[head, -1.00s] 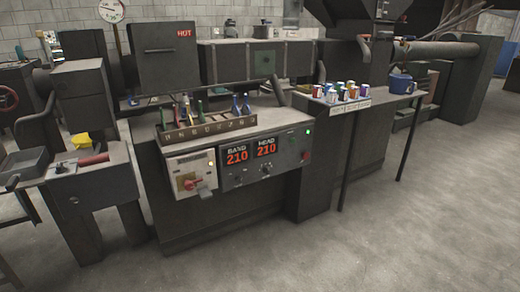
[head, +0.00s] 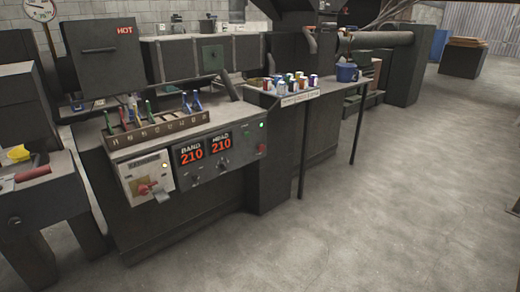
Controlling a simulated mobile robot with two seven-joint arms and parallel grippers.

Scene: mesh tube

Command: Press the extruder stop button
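The extruder's dark control panel (head: 219,156) faces me left of centre. It has two red displays, BAND 210 (head: 190,152) and HEAD 210 (head: 221,143), with small knobs below. At its right end a small red button (head: 262,148) sits below a lit green lamp (head: 262,125). Which control is the stop button is not labelled legibly. A pale switch box (head: 147,178) at the panel's left carries a red rotary knob (head: 146,187) and a small yellow lamp. Neither of my grippers is in view.
A rack of tools (head: 158,131) stands on the machine top above the panel. A narrow shelf (head: 300,98) on thin legs holds several small coloured containers and a blue pot (head: 347,72). The concrete floor (head: 390,215) in front and to the right is clear.

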